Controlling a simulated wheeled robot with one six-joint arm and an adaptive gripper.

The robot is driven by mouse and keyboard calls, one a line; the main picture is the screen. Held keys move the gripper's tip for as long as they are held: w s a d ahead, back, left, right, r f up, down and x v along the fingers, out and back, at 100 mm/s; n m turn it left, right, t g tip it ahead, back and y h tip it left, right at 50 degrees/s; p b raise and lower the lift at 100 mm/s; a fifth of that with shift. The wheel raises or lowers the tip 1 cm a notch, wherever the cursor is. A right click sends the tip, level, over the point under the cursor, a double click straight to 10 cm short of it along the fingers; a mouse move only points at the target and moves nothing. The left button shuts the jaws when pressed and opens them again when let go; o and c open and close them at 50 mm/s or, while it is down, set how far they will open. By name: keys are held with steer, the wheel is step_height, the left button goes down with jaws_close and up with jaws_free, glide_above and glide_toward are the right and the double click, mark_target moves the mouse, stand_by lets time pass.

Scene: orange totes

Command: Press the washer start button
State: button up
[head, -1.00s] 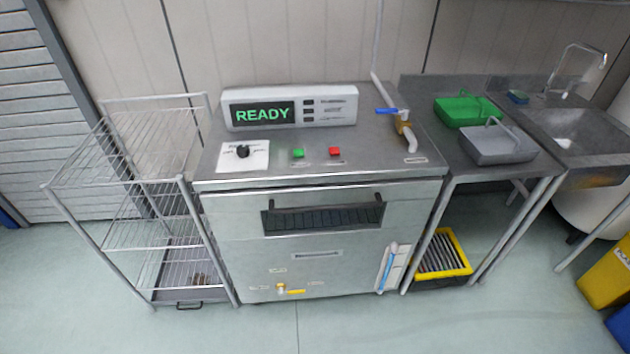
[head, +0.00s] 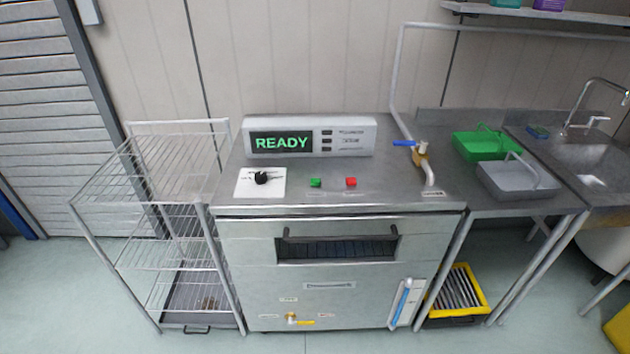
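The washer (head: 340,228) is a steel cabinet in the middle of the head view. Its display (head: 281,142) reads "READY" in green letters. A green button (head: 316,183) and a red button (head: 351,182) sit side by side on its top, below the display; their labels are too small to read. A black knob (head: 262,178) on a white plate is left of the green button. My gripper is not in view, and nothing touches the buttons.
A wire rack (head: 150,220) stands left of the washer. A tap with a blue handle (head: 405,143) rises at its top right. A green tray (head: 485,144) and grey tray (head: 518,180) lie on the right counter. The floor in front is clear.

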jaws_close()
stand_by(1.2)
